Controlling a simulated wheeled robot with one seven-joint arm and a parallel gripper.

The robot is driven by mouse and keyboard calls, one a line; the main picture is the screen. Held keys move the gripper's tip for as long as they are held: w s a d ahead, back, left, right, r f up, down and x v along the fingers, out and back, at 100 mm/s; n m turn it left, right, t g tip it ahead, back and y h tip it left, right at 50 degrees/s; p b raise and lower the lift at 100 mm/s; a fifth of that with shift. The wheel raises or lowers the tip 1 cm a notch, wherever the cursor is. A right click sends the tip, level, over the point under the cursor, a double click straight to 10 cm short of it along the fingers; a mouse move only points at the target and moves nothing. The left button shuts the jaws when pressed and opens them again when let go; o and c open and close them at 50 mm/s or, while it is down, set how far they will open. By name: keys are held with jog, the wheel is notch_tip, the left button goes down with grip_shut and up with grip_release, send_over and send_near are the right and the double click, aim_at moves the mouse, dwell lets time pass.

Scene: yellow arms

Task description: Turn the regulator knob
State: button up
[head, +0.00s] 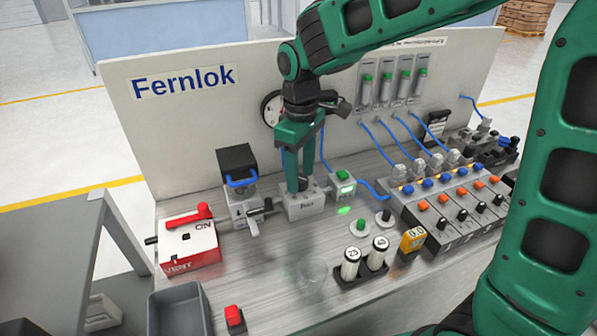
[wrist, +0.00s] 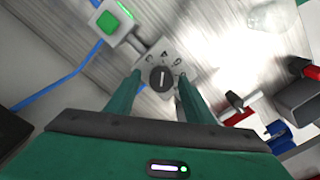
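The regulator knob is a small round black knob with a white pointer line, on top of a light grey block (head: 305,208) on the bench. In the wrist view the knob (wrist: 161,79) lies between my two green fingers, with markings on the block around it. My gripper (head: 297,187) points down over the block. In the wrist view the gripper (wrist: 159,75) is open, with a gap showing on each side of the knob. I cannot tell whether the fingertips reach down to the knob's level. In the head view the fingers partly hide the knob.
A box with a green button (head: 343,181) stands just right of the block. A gauge (head: 271,108) is on the panel behind.

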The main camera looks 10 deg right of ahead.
aim_at(301, 177)
notch_tip(301, 177, up, 11)
jog(key=shift+f, duration=0.15)
dwell(0.5)
jog(key=shift+d, duration=0.1)
jog(key=s+d+f+m, duration=0.2)
jog(key=s+d+m, duration=0.3)
jog(key=d, duration=0.6)
jog(key=s+d+f+m, duration=0.2)
jog(key=s+d+m, duration=0.25)
jog(key=d, duration=0.65)
jog(key=s+d+f+m, duration=0.3)
jog(key=s+d, duration=0.1)
jog(key=s, duration=0.3)
jog(key=s+d+f+m, duration=0.2)
jog(key=s+d+m, duration=0.2)
jog(key=s, duration=0.4)
jog(key=shift+s+f, duration=0.3)
jog(key=shift+f, duration=0.1)
jog(key=shift+w+d, duration=0.1)
jog(key=shift+w, duration=0.05)
